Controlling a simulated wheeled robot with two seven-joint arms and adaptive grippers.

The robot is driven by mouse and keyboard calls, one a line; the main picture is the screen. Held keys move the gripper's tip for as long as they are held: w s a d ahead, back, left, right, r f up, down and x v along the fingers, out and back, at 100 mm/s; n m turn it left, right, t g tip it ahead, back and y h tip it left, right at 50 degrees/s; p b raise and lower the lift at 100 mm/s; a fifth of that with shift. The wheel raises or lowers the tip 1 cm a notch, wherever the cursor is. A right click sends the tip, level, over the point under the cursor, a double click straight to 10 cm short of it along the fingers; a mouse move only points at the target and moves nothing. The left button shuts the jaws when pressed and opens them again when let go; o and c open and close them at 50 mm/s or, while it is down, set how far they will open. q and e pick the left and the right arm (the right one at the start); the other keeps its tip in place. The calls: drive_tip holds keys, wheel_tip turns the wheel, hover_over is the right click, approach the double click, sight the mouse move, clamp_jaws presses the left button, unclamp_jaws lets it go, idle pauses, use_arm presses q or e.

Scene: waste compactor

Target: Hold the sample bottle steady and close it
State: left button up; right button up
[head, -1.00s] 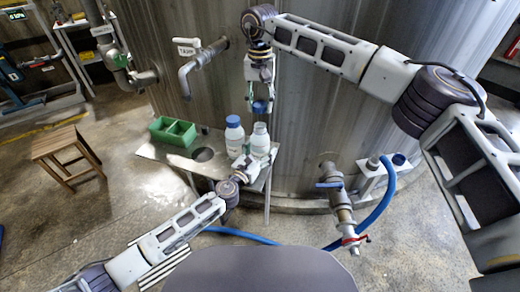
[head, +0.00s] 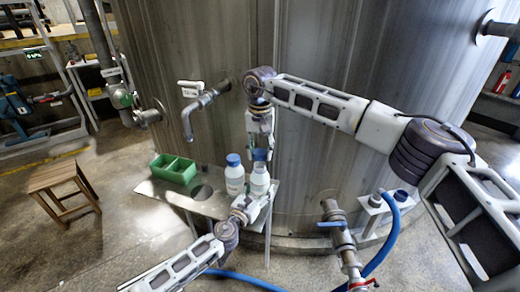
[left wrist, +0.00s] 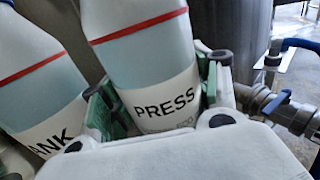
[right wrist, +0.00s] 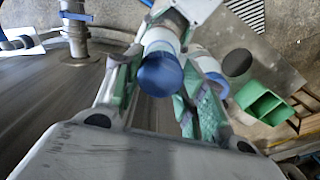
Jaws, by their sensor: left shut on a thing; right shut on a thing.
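The sample bottle labelled PRESS (left wrist: 152,72) stands upright on the metal table, next to a second bottle whose label shows "ANK" (left wrist: 35,75). My left gripper (head: 249,203) is shut around the lower body of the PRESS bottle (head: 259,185). My right gripper (head: 260,150) points down from above and is shut on a blue cap (right wrist: 160,74). The cap, also seen in the head view (head: 260,155), is right over the bottle's mouth. I cannot tell whether it touches the neck, which the cap and fingers partly hide.
The second bottle (head: 234,180) wears its own blue cap, close to the right gripper's fingers. A green divided bin (head: 173,169) sits on the table (head: 155,188), beside a round hole. The steel tank wall (head: 330,110) rises close behind. A tap (head: 200,100) juts out at left.

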sight(260, 164)
drive_tip(key=shift+f, duration=0.8)
drive_tip(key=shift+f, duration=0.1)
drive_tip(key=shift+f, duration=0.8)
drive_tip(key=shift+f, duration=0.55)
idle(0.8)
